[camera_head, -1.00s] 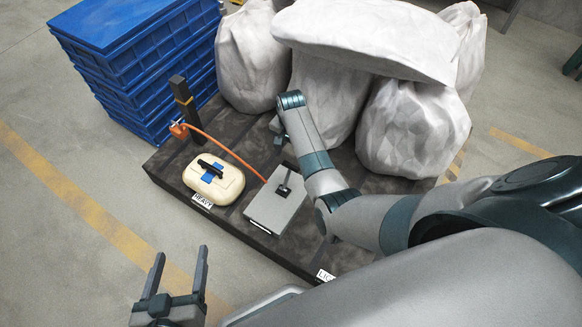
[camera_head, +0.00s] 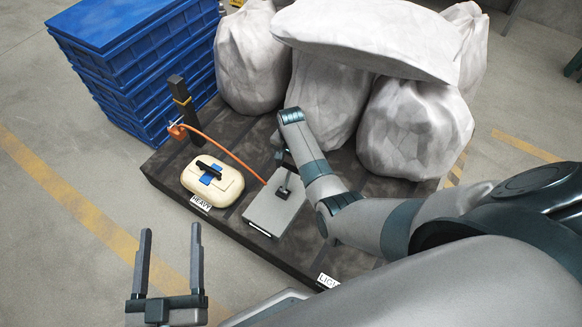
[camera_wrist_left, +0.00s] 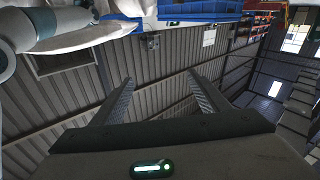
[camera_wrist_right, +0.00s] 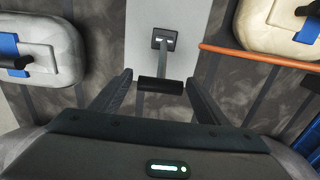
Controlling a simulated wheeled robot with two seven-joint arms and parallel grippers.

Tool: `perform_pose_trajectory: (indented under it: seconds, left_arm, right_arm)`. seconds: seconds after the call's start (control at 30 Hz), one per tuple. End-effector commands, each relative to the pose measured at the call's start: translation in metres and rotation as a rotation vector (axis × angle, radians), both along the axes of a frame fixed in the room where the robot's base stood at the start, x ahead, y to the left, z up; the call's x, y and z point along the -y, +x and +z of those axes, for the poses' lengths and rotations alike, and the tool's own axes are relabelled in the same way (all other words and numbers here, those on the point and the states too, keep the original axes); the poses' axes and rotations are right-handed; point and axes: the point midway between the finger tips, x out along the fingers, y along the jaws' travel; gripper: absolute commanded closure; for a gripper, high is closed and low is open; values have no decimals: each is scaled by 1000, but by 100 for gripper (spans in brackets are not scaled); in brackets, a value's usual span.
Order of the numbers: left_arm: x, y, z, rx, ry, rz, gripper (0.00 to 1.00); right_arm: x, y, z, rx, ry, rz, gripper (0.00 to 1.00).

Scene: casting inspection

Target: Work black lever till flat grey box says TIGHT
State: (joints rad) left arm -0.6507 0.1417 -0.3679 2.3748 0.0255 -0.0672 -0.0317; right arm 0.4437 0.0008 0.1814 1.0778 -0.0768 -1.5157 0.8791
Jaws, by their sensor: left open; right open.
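The flat grey box (camera_head: 270,213) lies on the dark pallet top, with the black lever (camera_head: 283,191) on its upper face. In the right wrist view, the box (camera_wrist_right: 190,15) is at the top, and the lever's dark crossbar handle (camera_wrist_right: 160,87) lies between the fingertips. No TIGHT reading is legible. My right gripper (camera_wrist_right: 158,79) is open around the handle, with gaps on both sides; in the head view its fingers are partly hidden by my arm. My left gripper (camera_head: 171,230) is open and empty over the floor, away from the box.
A cream case (camera_head: 231,186) by a HEAVY label (camera_head: 201,203) sits left of the box. An orange hose (camera_head: 225,149) runs from the box to a black post (camera_head: 182,105). White sacks (camera_head: 410,125) and blue crates (camera_head: 130,65) stand behind. Another case (camera_wrist_right: 60,40) shows right-wrist side.

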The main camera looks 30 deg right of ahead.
Motion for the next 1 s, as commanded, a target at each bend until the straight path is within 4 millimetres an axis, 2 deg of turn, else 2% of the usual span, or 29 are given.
perform_pose_trajectory:
  seconds: [0.13, 0.3, 0.4, 0.67, 1.0]
  left_arm:
    - [0, 0, 0, 0, 0, 0, 31]
    - [0, 0, 0, -1, 0, 0, 31]
    - [0, 0, 0, 0, 0, 0, 31]
    - [0, 1, -1, -16, 4, -2, 31]
    - [-9, 2, -39, -220, 70, -3, 31]
  right_arm:
    - [0, 0, 0, 0, 0, 0, 31]
    - [0, 0, 0, 0, 0, 0, 72]
    - [0, 0, 0, 0, 0, 0, 90]
    - [0, -1, 1, 3, -7, 0, 91]
    - [-3, -3, 5, 27, -47, 3, 91]
